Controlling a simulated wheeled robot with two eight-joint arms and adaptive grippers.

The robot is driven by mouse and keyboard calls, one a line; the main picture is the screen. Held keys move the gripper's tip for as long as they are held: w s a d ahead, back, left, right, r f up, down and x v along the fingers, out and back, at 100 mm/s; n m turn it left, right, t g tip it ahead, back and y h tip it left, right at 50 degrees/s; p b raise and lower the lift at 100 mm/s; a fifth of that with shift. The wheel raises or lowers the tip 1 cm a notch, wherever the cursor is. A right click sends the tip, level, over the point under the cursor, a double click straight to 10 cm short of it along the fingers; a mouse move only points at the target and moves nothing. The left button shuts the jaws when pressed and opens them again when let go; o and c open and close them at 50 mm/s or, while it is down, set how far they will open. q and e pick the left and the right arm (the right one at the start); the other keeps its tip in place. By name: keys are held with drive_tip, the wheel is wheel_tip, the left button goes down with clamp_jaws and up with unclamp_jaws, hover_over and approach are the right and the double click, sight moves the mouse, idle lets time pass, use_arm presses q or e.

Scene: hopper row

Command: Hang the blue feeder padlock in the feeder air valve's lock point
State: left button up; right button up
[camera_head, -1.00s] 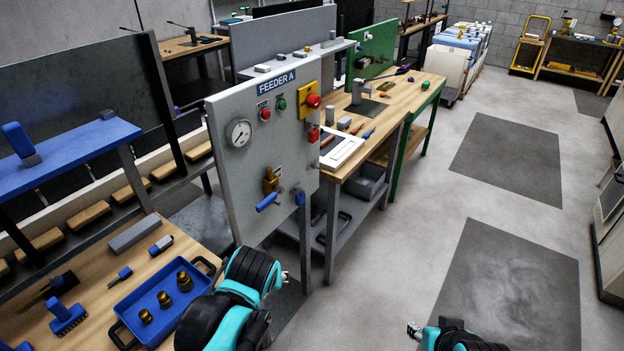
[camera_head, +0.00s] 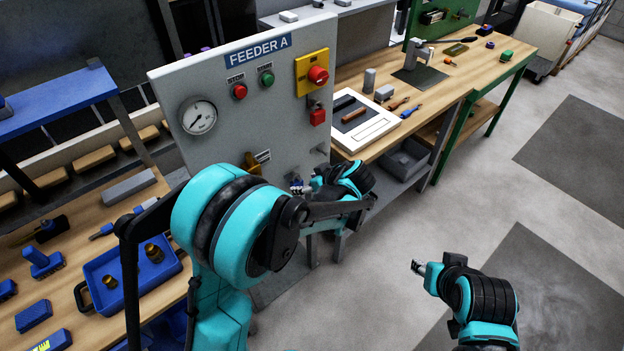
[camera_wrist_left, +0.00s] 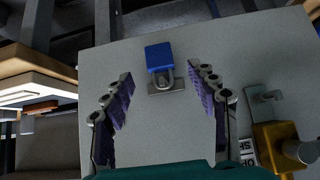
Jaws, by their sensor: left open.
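The blue padlock (camera_wrist_left: 159,57) shows in the left wrist view, its shackle at a small grey bracket (camera_wrist_left: 165,87) on the grey panel. My left gripper (camera_wrist_left: 160,73) is open and empty, facing the panel. The padlock appears centred between the fingertips, just beyond them. The yellow air valve (camera_wrist_left: 277,142) sits to the right in this view, with a grey metal tab (camera_wrist_left: 265,101) beside it. My right gripper (camera_head: 418,267) is over the floor, too small to read.
A blue tray (camera_head: 110,268) with brass parts is on the left bench. A wooden bench (camera_head: 480,75) stands right of the panel. Floor at right is clear.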

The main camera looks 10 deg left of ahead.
use_arm(q)
drive_tip(key=b+x, duration=0.1)
drive_tip(key=x, duration=0.5)
drive_tip(key=shift+a+f+b, duration=0.1)
drive_tip(key=shift+a+b, duration=0.05)
drive_tip(key=shift+b, duration=0.25)
drive_tip(key=shift+w, duration=0.1)
clamp_jaws()
